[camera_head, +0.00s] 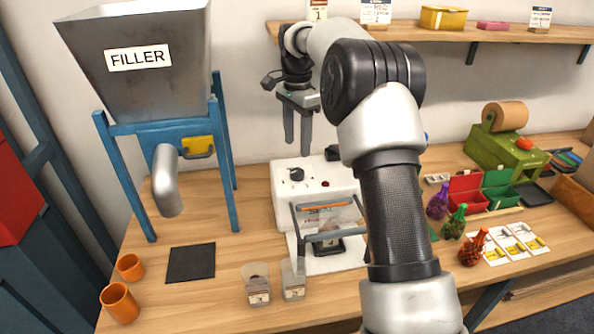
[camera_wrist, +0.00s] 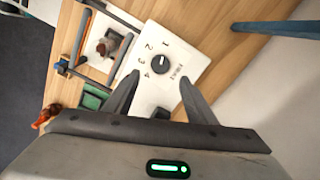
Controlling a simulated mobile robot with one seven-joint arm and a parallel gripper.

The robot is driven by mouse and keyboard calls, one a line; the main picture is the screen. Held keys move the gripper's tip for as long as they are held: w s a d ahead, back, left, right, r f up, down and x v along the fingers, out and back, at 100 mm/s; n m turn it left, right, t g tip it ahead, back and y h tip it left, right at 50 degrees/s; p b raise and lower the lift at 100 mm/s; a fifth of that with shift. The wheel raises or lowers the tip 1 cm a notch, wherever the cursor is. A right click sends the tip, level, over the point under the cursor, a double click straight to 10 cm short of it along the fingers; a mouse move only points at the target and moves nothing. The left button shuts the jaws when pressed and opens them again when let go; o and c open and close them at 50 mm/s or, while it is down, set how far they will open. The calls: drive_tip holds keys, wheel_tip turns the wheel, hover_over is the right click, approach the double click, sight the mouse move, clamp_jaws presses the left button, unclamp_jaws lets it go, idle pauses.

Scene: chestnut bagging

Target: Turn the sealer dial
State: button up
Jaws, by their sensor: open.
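The sealer (camera_head: 310,195) is a white box on the table, with a grey bar frame at its front. Its black dial (camera_head: 296,173) is on the top face, beside a small red light. In the wrist view the dial (camera_wrist: 160,61) sits on the white face with the numbers 1 to 4 around it. My gripper (camera_head: 297,150) is open and empty, above the sealer with its fingers pointing down. In the wrist view my gripper (camera_wrist: 154,82) has a fingertip on either side of the dial's lower edge, apart from it.
The filler hopper (camera_head: 140,60) stands on blue legs at left. Two clear bags (camera_head: 257,285) stand in front of the sealer. Orange cups (camera_head: 120,301) and a black mat (camera_head: 191,263) lie front left. A shelf (camera_head: 450,32) runs above. Netted bags (camera_head: 473,248) stand at right.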

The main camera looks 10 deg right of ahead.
sight(297, 171)
wheel_tip(297, 171, down, 9)
drive_tip(key=shift+f+b, duration=0.1)
drive_tip(key=shift+b, duration=0.4)
drive_tip(key=c, duration=1)
drive_tip(key=shift+c, duration=0.2)
